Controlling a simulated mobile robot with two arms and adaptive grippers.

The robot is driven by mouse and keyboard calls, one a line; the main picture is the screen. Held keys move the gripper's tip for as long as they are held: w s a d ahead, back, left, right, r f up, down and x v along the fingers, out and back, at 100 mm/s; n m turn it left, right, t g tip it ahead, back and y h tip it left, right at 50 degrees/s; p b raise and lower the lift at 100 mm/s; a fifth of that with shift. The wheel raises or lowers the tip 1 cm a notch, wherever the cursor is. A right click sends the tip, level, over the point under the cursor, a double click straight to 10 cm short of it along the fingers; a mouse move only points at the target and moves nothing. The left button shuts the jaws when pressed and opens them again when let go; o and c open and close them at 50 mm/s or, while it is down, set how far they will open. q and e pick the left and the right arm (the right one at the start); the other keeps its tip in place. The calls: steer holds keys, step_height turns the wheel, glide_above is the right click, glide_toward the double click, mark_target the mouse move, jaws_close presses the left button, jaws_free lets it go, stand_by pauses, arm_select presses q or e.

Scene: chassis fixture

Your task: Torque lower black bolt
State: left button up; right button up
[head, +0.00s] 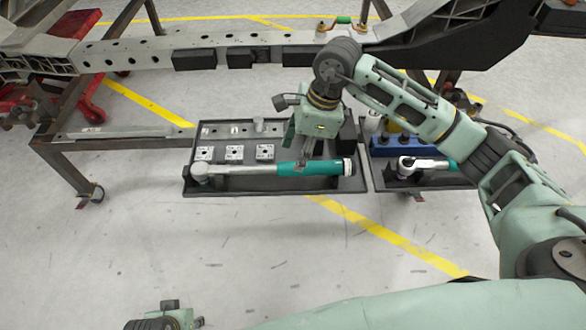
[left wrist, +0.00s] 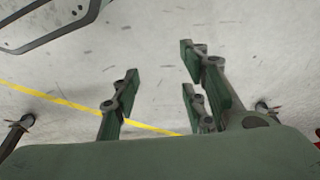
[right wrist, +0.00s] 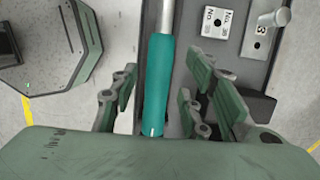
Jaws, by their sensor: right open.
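A torque wrench with a silver shaft and teal handle (head: 312,168) lies in a dark tray (head: 275,188) in the head view. My right gripper (head: 300,160) points down over the handle. In the right wrist view the handle (right wrist: 158,85) runs between the spread fingers of my right gripper (right wrist: 163,95); whether they touch it is unclear. My left gripper (left wrist: 158,92) is open and empty over bare floor in the left wrist view. The grey chassis beam (head: 145,54) with holes crosses the top of the head view. I cannot make out the lower black bolt.
Several numbered blocks (head: 234,152) sit in the tray behind the wrench. A second tray (head: 440,182) to the right holds another teal-handled tool (head: 425,164) and a blue holder (head: 400,146). Red stands (head: 85,95) are at left. Floor in front is clear.

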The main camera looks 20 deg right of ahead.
mark_target(266, 169)
steer(key=b+x, duration=0.3)
steer(key=x, duration=0.2)
steer(key=shift+f, duration=0.1)
steer(key=shift+a+f+b, duration=0.15)
steer(key=shift+f+b, duration=0.3)
steer(key=shift+b, duration=0.15)
arm_select(q)
steer(key=w+v, duration=0.1)
steer(key=v, duration=0.8)
steer(key=shift+a+r+t+b, duration=0.15)
steer(key=shift+r+t+b, duration=0.15)
steer(key=shift+r, duration=0.1)
arm_select(e)
steer(key=shift+w+a+f, duration=0.1)
steer(key=shift+a+f, duration=0.05)
steer(key=shift+f, duration=0.25)
jaws_close()
